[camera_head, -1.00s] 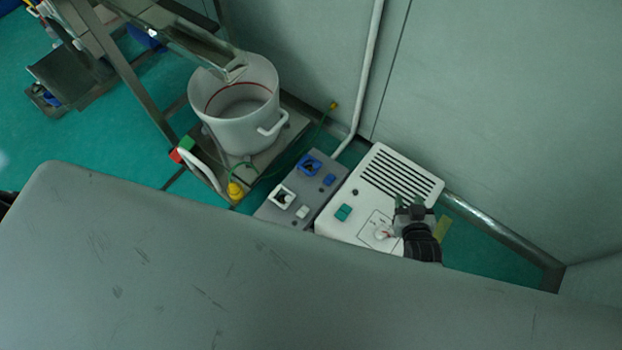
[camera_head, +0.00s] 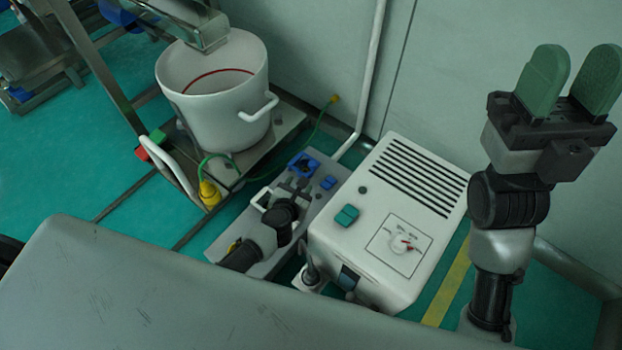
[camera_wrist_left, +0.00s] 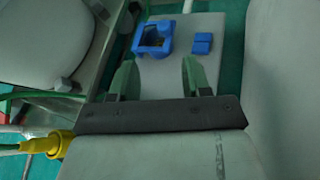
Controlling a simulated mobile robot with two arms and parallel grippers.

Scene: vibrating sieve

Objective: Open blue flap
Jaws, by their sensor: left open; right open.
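The blue flap (camera_head: 302,164) is part of a blue socket housing on the grey panel, with a dark opening in its middle. It also shows in the left wrist view (camera_wrist_left: 153,38); I cannot tell how far the flap is raised. My left gripper (camera_head: 297,187) is open and empty above the panel, just short of the blue housing. In the left wrist view my left gripper (camera_wrist_left: 162,80) has its green fingers apart, with the blue housing beyond them. My right gripper (camera_head: 577,75) is open and empty, raised at the right, fingers up.
A blue switch (camera_head: 328,182) sits beside the blue housing. A white box (camera_head: 400,210) with vents, a green switch and a dial stands right of the grey panel (camera_head: 238,232). A white pot (camera_head: 210,95) and yellow plug (camera_head: 209,192) are left. A grey surface (camera_head: 130,290) fills the foreground.

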